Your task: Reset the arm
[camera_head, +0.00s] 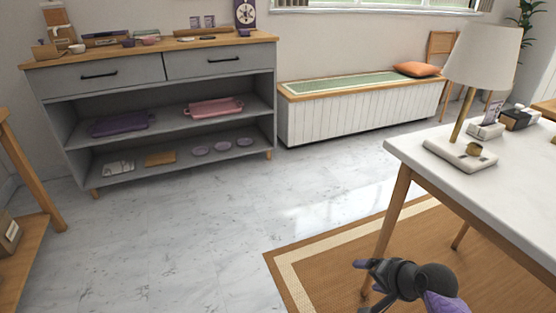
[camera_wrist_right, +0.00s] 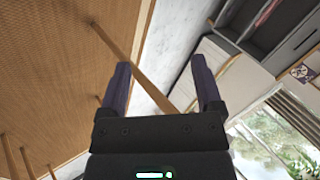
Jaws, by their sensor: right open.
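My right gripper (camera_head: 366,282) shows at the lower right of the head view, in front of the brown rug and beside the white table. In the right wrist view the right gripper (camera_wrist_right: 160,85) has its two purple-grey fingers wide apart, with nothing between them but floor and a wooden table leg in the background. It is open and empty. My left gripper is not in the head view.
A white table (camera_head: 440,190) with a lamp (camera_head: 482,55) stands at the right. A grey shelf unit (camera_head: 60,115) with trays and bowls stands at the back left. A white bench (camera_head: 350,112) is behind. The marble floor (camera_head: 190,235) between is clear.

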